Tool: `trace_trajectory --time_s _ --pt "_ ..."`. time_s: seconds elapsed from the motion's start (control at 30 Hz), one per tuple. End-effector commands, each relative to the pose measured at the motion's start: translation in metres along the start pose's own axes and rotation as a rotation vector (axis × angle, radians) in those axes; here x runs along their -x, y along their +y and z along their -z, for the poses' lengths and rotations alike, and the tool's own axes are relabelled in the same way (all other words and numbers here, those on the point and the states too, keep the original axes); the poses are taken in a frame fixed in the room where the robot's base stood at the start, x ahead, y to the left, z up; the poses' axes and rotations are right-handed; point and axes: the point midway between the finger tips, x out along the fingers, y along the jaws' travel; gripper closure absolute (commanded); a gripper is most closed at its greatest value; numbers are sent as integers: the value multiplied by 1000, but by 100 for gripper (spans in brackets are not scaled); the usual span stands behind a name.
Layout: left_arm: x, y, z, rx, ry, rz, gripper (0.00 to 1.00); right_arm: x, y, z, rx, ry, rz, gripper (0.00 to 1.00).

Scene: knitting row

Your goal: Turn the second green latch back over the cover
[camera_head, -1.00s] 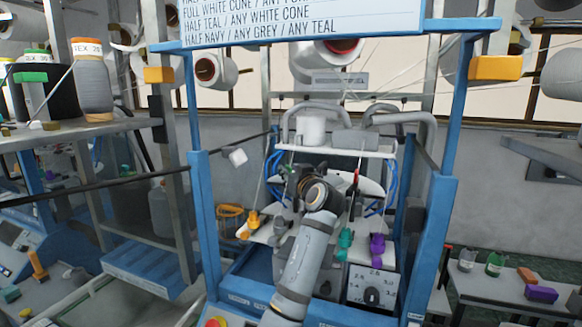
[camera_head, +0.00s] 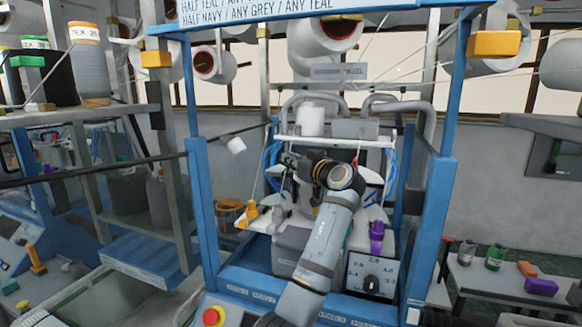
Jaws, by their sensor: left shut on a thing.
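My left gripper (camera_head: 296,163) is at the upper left part of the knitting machine, with its fingers pointing left from the dark wrist. It is shut on a small part there, which I take to be the green latch; the fingers and wrist largely hide it. A teal piece lower down is almost wholly behind my forearm. I cannot make out the second latch's angle. My right gripper is out of view.
Blue posts (camera_head: 203,215) frame the machine on both sides. A yellow piece (camera_head: 248,213) and a purple piece (camera_head: 376,236) sit on its front. A dial box (camera_head: 372,276) stands low at the right. A side table (camera_head: 500,278) holds jars and blocks.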

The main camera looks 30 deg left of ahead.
Motion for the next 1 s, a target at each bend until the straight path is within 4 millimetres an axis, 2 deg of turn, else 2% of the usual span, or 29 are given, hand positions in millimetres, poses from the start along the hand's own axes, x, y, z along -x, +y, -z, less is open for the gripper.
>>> trace_trajectory --time_s 0.37,0.4,0.57,0.87,1.0 --pt "1 1 0 -2 1 38 100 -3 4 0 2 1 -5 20" --pt "1 1 0 -2 1 38 88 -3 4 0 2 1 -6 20" --pt "1 1 0 -2 1 37 67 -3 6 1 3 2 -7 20" --pt "2 1 0 -1 1 36 67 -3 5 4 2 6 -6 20" --pt "21 3 0 -1 0 32 67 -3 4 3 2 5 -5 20"
